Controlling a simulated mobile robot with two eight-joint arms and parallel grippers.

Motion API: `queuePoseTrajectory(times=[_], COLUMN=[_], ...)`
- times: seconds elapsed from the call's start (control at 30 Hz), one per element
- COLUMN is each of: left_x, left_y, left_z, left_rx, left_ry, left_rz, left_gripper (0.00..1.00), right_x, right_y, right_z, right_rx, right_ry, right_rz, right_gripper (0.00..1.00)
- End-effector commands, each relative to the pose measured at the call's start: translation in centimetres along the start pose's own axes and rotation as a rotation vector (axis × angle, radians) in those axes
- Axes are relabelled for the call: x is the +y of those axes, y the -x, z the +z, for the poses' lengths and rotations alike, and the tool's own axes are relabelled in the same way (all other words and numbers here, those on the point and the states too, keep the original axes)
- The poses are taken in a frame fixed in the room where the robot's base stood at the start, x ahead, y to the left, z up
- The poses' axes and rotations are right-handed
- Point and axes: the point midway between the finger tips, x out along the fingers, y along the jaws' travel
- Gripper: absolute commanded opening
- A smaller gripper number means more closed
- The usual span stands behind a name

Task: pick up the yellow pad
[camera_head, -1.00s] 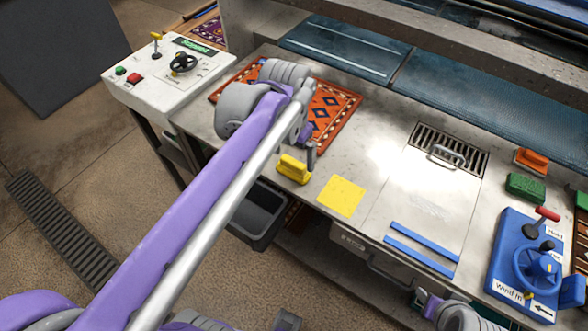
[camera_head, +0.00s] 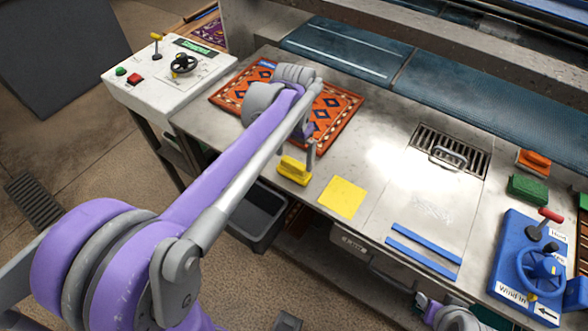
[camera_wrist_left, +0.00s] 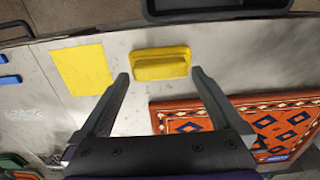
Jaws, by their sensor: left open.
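The yellow pad (camera_head: 294,171), a block with a raised grip, sits on the metal bench near its front edge, left of a flat yellow square (camera_head: 342,197). In the left wrist view the pad (camera_wrist_left: 160,63) lies just beyond and between the fingertips of my left gripper (camera_wrist_left: 160,76). That gripper is open and empty, its fingers spread to either side of the pad. In the head view my left gripper (camera_head: 304,155) is partly hidden by its own arm, right by the pad. Part of my right arm's end (camera_head: 440,313) shows at the bottom edge; its jaws are unclear.
An orange patterned rug (camera_head: 340,108) lies behind the pad. A dark bin (camera_head: 258,222) hangs below the bench front. Green (camera_head: 527,187) and orange (camera_head: 533,160) pads, a drain grate (camera_head: 470,153) and a blue control box (camera_head: 513,240) stand to the right.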

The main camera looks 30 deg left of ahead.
Motion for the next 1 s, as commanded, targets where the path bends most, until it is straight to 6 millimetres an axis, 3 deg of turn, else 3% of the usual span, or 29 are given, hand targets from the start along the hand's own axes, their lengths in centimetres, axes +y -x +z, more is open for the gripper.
queuePoseTrajectory(times=[0.17,0.43,0.8,0.83,0.87,1.0], left_x=[0.0,0.0,0.0,0.0,0.0,0.0], left_y=[-2.0,-2.2,-2.1,-2.1,-2.1,-2.1], left_z=[0.0,0.0,0.0,0.0,0.0,0.0], left_rx=[0.000,0.000,0.000,0.000,0.000,0.000], left_ry=[0.000,0.000,0.000,0.000,0.000,0.000], left_rz=[0.000,0.000,0.000,0.000,0.000,0.000], left_gripper=[1.00,0.98,0.33,0.33,0.24,0.23], right_x=[0.0,0.0,0.0,0.0,0.0,0.0], right_y=[-0.1,-0.1,-0.1,-0.1,-0.1,-0.1], right_z=[0.1,0.1,0.1,0.1,0.1,0.1], right_rx=[-0.001,-0.001,-0.001,-0.001,-0.001,-0.001], right_ry=[0.000,0.000,0.000,0.000,0.000,0.000], right_rz=[0.000,0.000,0.000,0.000,0.000,0.000], right_gripper=[0.50,0.50,0.50,0.50,0.50,0.50])
